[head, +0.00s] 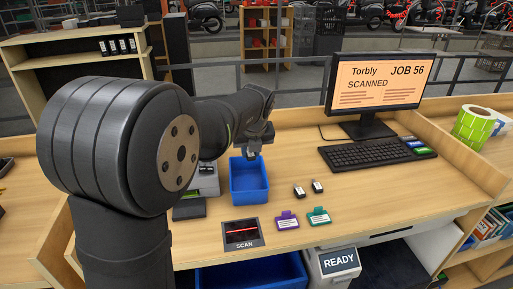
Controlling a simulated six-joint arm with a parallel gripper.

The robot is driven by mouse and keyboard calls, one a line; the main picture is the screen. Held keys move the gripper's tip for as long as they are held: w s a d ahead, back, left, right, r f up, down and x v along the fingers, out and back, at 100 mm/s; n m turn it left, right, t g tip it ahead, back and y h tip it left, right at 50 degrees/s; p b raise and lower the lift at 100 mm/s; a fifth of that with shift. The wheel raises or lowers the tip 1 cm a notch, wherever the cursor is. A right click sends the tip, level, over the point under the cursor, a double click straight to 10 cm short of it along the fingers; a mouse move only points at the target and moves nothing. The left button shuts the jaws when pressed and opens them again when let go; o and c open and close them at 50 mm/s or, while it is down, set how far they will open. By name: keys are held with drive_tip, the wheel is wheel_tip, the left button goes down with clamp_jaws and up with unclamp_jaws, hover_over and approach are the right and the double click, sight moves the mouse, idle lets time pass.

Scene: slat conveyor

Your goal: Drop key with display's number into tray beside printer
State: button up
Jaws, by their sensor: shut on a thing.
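The display (374,84) reads "Torbly JOB 56 SCANNED". My gripper (252,152) is above the back part of the blue tray (249,197) and is shut on a small dark key. The key is mostly hidden, and its number cannot be read. The tray stands right of a small grey device, perhaps the printer (208,181), partly behind my arm. A purple-tagged key (287,221) and a green-tagged key (318,217) lie nearer the front. Their numbers are too small to read.
A black scan pad (242,233) marked "SCAN" with a red line lies in front of the tray. A keyboard (374,153) lies below the display. A box marked "READY" (339,263) and a blue bin (253,275) are below the front edge. Green rolls (476,127) stand far right.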

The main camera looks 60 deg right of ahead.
sight(252, 156)
drive_tip(key=shift+f, duration=2.05)
drive_tip(key=o, duration=1)
drive_tip(key=shift+r, duration=0.1)
drive_tip(key=v, duration=1.7)
drive_tip(key=shift+a+r, duration=0.1)
drive_tip(key=shift+r, duration=0.05)
